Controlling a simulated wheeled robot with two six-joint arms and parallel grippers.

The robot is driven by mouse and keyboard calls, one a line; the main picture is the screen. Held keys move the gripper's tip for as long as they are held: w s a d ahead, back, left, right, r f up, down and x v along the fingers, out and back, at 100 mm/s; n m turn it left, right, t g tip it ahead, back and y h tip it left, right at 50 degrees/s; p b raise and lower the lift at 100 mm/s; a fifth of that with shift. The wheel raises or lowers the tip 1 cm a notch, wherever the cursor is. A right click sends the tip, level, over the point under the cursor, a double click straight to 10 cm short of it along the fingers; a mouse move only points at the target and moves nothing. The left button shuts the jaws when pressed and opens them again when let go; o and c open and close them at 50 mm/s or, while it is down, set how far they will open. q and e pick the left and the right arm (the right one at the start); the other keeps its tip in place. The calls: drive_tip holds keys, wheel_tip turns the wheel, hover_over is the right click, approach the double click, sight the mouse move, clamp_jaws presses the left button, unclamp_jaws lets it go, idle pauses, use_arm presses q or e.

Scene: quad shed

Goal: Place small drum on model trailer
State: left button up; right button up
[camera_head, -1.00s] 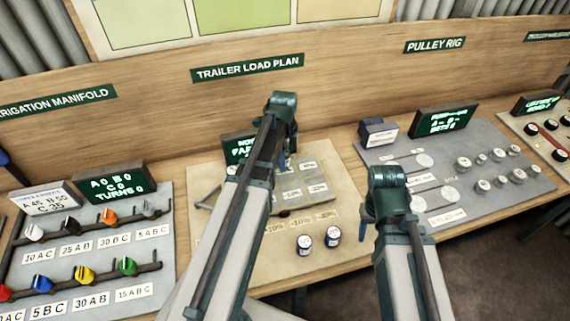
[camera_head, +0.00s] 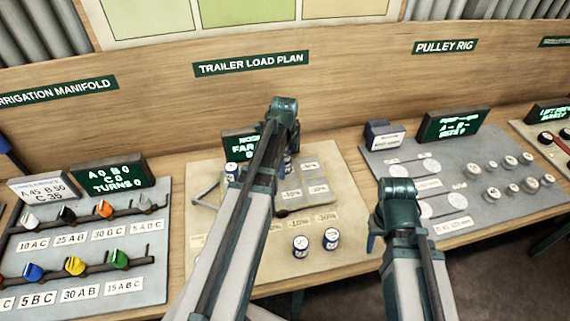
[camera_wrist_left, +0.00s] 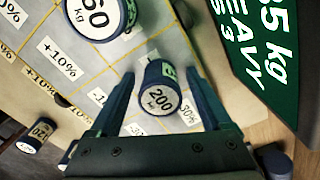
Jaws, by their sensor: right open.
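The model trailer (camera_head: 318,178) is a grey deck with a labelled grid on the pale Trailer Load Plan board. My left arm crosses in front of it in the head view. In the left wrist view my left gripper (camera_wrist_left: 160,88) is open, its fingers on either side of a drum marked 200 kg (camera_wrist_left: 160,98), with gaps visible. A larger drum marked 60 kg (camera_wrist_left: 97,16) stands on the grid beyond. Two drums stand at the board's front, one left (camera_head: 300,245) and one right (camera_head: 331,239). My right gripper (camera_head: 372,242) is open and partly hidden beside its wrist.
A lit display (camera_head: 240,147) stands behind the trailer, partly covered by my left arm. The irrigation manifold board (camera_head: 90,240) is left; the pulley rig board (camera_head: 455,185) is right, near my right arm.

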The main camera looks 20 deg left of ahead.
use_arm(q)
drive_tip(key=shift+r, duration=0.1)
use_arm(e)
drive_tip(key=shift+r, duration=0.1)
use_arm(q)
wheel_tip(320, 180, up, 12)
drive_tip(key=p, duration=1.2)
drive_tip(key=shift+r, duration=0.1)
drive_tip(key=s+d+n, duration=0.6)
drive_tip(key=s+d, duration=0.2)
drive_tip(key=d, duration=0.3)
drive_tip(key=s+d+n+y, duration=0.1)
drive_tip(key=s+d+n, duration=0.5)
drive_tip(key=d, duration=0.5)
drive_tip(key=shift+s+d, duration=0.35)
drive_tip(key=shift+s, duration=0.85)
use_arm(e)
wheel_tip(320, 180, up, 12)
use_arm(q)
wheel_tip(320, 180, down, 5)
drive_tip(key=b, duration=0.4)
drive_tip(key=shift+r, duration=0.3)
use_arm(e)
wheel_tip(320, 180, down, 4)
drive_tip(key=shift+f, duration=0.15)
